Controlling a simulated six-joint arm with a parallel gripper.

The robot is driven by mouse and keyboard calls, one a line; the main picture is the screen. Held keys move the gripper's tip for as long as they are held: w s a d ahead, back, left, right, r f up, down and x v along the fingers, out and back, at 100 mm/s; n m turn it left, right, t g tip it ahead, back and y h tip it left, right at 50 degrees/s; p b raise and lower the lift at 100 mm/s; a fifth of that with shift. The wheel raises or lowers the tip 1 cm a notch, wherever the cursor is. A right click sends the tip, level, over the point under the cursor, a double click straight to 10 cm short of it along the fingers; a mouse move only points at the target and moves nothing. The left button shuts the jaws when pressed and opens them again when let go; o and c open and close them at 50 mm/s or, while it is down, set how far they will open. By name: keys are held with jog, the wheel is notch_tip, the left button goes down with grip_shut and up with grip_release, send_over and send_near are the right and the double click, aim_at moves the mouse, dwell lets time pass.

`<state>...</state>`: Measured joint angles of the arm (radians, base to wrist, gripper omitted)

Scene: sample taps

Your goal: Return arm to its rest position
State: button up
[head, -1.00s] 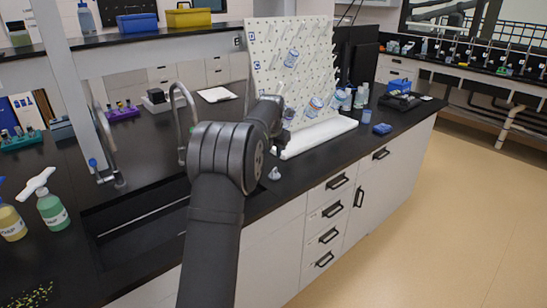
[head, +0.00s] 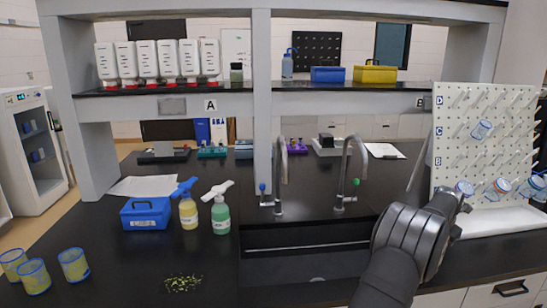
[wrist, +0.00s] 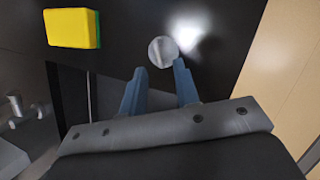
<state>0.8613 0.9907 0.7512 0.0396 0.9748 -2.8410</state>
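My arm rises from the bottom right of the head view, bent beside the sink and in front of the pegboard. My gripper shows in the wrist view (wrist: 158,70) as two blue-grey fingers standing apart with nothing held between them. A small round grey-white object (wrist: 163,51) lies just beyond the fingertips on the dark surface; I cannot tell what it is. In the head view, the arm's dark wrist hides most of the gripper and its fingers cannot be made out.
A yellow sponge (wrist: 70,28) shows in the wrist view. The sink faucets (head: 342,175) stand left of my arm, and the white pegboard (head: 490,130) with hung cups stands right. Spray bottles (head: 220,213), a blue box (head: 146,213) and several cups (head: 73,264) stand on the left counter.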

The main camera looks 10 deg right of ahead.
jog(key=x, duration=0.3)
jog(key=shift+f, duration=0.2)
jog(key=shift+w+d+r, duration=0.15)
jog(key=shift+r, duration=1.55)
